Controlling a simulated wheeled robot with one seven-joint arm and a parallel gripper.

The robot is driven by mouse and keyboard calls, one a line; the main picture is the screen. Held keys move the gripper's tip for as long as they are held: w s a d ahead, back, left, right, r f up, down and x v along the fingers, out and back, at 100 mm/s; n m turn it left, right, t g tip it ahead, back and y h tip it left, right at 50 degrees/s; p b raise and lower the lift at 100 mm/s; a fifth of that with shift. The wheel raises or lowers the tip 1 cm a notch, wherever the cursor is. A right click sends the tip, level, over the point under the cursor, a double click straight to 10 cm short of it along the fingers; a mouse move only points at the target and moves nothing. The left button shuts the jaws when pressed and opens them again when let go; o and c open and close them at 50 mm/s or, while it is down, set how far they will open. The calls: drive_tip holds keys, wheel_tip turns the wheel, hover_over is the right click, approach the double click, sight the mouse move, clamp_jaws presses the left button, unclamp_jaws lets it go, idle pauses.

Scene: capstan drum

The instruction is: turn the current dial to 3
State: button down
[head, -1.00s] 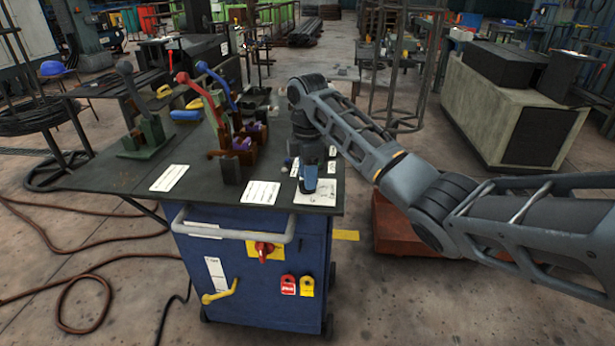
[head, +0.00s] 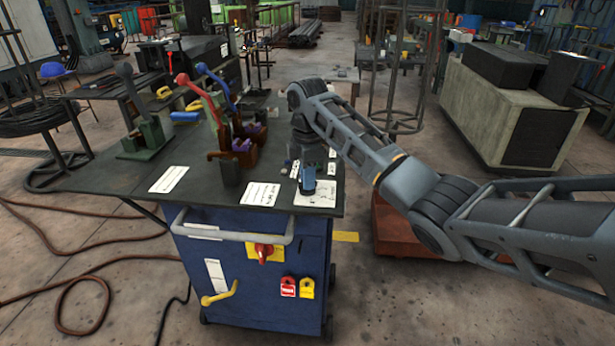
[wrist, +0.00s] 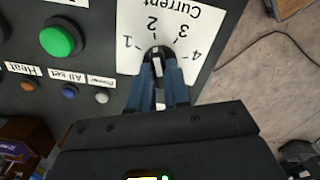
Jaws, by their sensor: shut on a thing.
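The current dial (wrist: 157,51) is a dark knob on a white plate (wrist: 178,20) in the wrist view. The plate reads "Current" with the numbers 1 to 4 around the knob, upside down in this view. My gripper (wrist: 158,66) is shut on the dial, its blue fingers on either side of it. The fingers cover part of the knob, and I cannot tell which number it points to. In the head view my gripper (head: 308,185) points down at the white plate (head: 325,198) on the bench top's right front corner; the dial is hidden there.
A green button (wrist: 57,41) and small orange, blue and white buttons lie left of the plate in the wrist view. Red (head: 200,95) and blue (head: 215,82) levers stand on the bench (head: 120,178) left of my arm. A rail (head: 235,236) runs along its front.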

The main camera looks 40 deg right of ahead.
drive_tip(key=shift+r+p, duration=0.15)
drive_tip(key=shift+p, duration=0.35)
drive_tip(key=m+p, duration=0.3)
drive_tip(key=shift+a+r, duration=0.1)
drive_tip(key=shift+r, duration=0.05)
drive_tip(key=m+p, duration=0.2)
drive_tip(key=p, duration=0.1)
drive_tip(key=shift+f+m+p, duration=0.2)
drive_tip(key=shift+m+p, duration=0.95)
drive_tip(key=shift+m, duration=0.75)
drive_tip(key=c, duration=1.1)
unclamp_jaws()
drive_tip(key=shift+r+b, duration=0.3)
drive_tip(key=shift+r, duration=3.55)
